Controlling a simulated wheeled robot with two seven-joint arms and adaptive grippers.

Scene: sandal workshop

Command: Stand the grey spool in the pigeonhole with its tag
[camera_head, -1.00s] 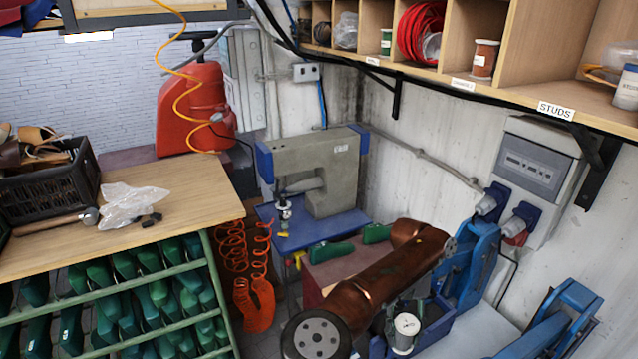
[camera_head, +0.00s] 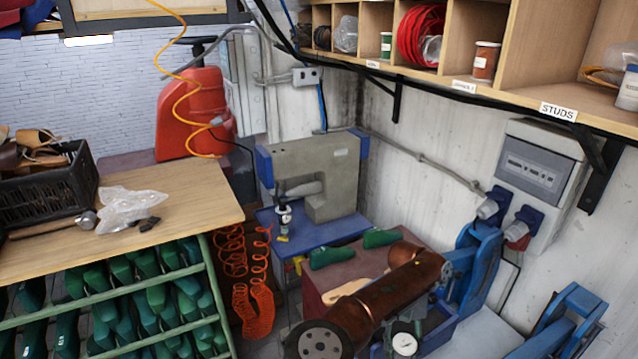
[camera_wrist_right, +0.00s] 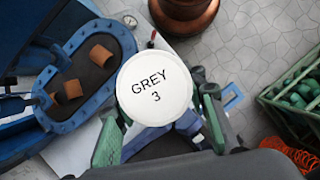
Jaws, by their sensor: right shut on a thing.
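The grey spool (camera_wrist_right: 155,88) shows in the right wrist view as a round white end reading "GREY 3", facing the camera; its body below is hidden. My right gripper (camera_wrist_right: 158,108) is shut on it, with green-padded fingers on either side. Neither gripper shows clearly in the head view. The pigeonhole shelf (camera_head: 430,78) runs along the upper right. White tags are on its front edge: one reads "STUDS" (camera_head: 558,111), and the smaller tags (camera_head: 464,86) and (camera_head: 372,64) are too small to read surely. My left gripper is not in view.
The pigeonholes hold a green spool (camera_head: 386,43), a red coil (camera_head: 420,35) and a brown spool (camera_head: 486,62). One wide hole (camera_head: 545,45) looks largely bare. Black brackets (camera_head: 397,98) are below the shelf. A sewing machine (camera_head: 325,170) and blue press (camera_head: 478,260) stand below.

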